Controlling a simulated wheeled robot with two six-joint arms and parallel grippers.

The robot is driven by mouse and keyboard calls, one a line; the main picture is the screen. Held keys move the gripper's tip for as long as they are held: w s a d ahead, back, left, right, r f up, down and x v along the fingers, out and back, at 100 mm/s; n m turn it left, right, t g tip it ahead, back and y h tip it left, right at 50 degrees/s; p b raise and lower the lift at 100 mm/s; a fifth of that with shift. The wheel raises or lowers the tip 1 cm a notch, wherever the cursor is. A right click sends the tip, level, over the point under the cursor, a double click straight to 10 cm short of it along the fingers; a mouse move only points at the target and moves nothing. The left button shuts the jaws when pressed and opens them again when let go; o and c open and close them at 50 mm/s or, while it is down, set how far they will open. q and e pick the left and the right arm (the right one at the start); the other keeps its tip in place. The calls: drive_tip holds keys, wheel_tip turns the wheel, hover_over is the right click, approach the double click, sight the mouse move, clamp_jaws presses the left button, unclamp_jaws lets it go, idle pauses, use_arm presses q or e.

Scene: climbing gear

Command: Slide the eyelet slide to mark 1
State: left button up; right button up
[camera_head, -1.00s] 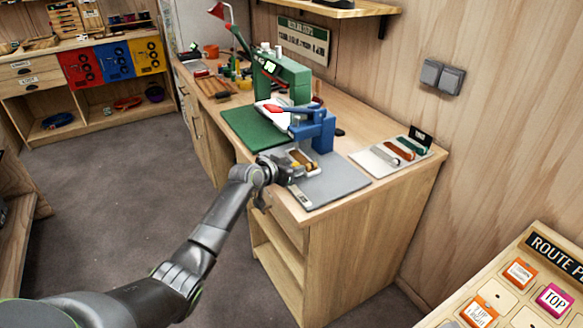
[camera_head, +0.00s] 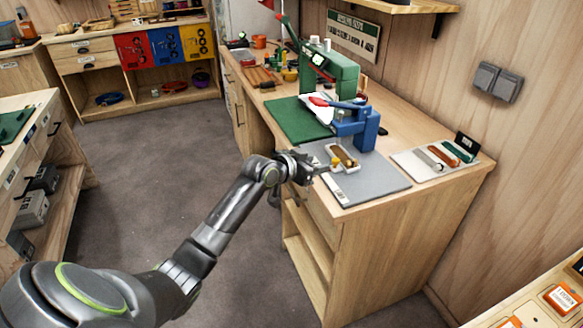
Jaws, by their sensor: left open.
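The blue eyelet press (camera_head: 357,125) stands on a grey base plate (camera_head: 380,183) at the front of the workbench. What looks like the eyelet slide (camera_head: 343,157), a small pale carrier with a brown piece and a yellow knob, sits on the plate beneath the press. A small white strip with dark marks (camera_head: 338,188) lies at the plate's left front; its numbers are too small to read. My left gripper (camera_head: 314,169) is open and empty, just left of the slide at the bench's front edge, apart from it. My right gripper is out of view.
A green mat (camera_head: 299,120) and a green machine (camera_head: 330,72) stand behind the press. A pale board with coloured strips (camera_head: 433,160) lies to its right. A panel with orange tags (camera_head: 562,299) is at lower right. The floor (camera_head: 150,170) to the left is clear.

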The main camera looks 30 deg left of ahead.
use_arm(q)
drive_tip(key=v, duration=0.9)
drive_tip(key=shift+r, duration=0.1)
drive_tip(key=s+a+f+n+g+y, duration=0.1)
drive_tip(key=a+f+n, duration=0.15)
drive_tip(key=f, duration=0.65)
drive_tip(key=s+a+f+n+g+y, duration=0.15)
drive_tip(key=a+f, duration=0.25)
drive_tip(key=f, duration=0.5)
drive_tip(key=s+a+f+g+y, duration=0.1)
drive_tip(key=s+f, duration=0.3)
drive_tip(key=f, duration=0.3)
drive_tip(key=s+f+g+y, duration=0.1)
drive_tip(key=s+f, duration=0.3)
drive_tip(key=f, duration=0.3)
drive_tip(key=s+a+f+g, duration=0.1)
drive_tip(key=s+f+g, duration=0.1)
drive_tip(key=s+f, duration=0.35)
drive_tip(key=s+d+f+g, duration=0.2)
drive_tip(key=s+f, duration=1.1)
drive_tip(key=f, duration=0.1)
drive_tip(key=s+d+f+g, duration=0.1)
drive_tip(key=s+d+f, duration=0.1)
drive_tip(key=s, duration=0.5)
drive_tip(key=s+d+f+g, duration=0.1)
drive_tip(key=s+d+f, duration=0.2)
drive_tip(key=s, duration=0.4)
drive_tip(key=s+d+f+g, duration=0.1)
drive_tip(key=s+d+f, duration=0.2)
drive_tip(key=s, duration=0.5)
